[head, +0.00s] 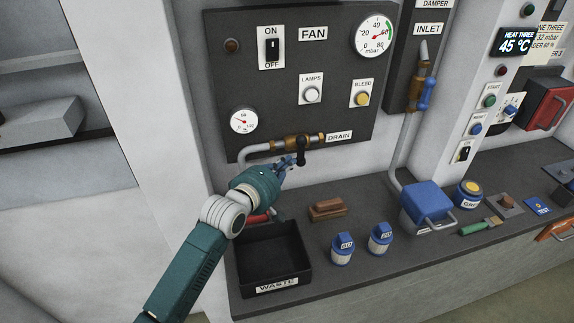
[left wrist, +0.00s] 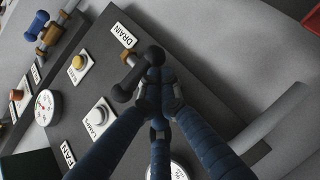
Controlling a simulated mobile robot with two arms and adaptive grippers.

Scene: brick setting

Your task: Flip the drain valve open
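The drain valve (head: 301,151) has a black lever on a brass body, on the pipe at the bottom of the dark panel beside the DRAIN label (head: 339,137). Its black lever (left wrist: 126,91) also shows in the left wrist view, right at the fingertips. My left gripper (head: 287,163) is just below and left of the lever. In the left wrist view its blue fingers (left wrist: 158,92) converge with their tips close together. The tips overlap the lever's round end; contact is unclear. My right gripper is out of view.
A black WASTE bin (head: 268,243) stands below the valve on the grey shelf. A brown block (head: 327,209), two blue-capped jars (head: 342,249) and a blue box (head: 427,204) stand to its right. The gauge (head: 243,121) and the pipe (head: 262,148) are close to the gripper.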

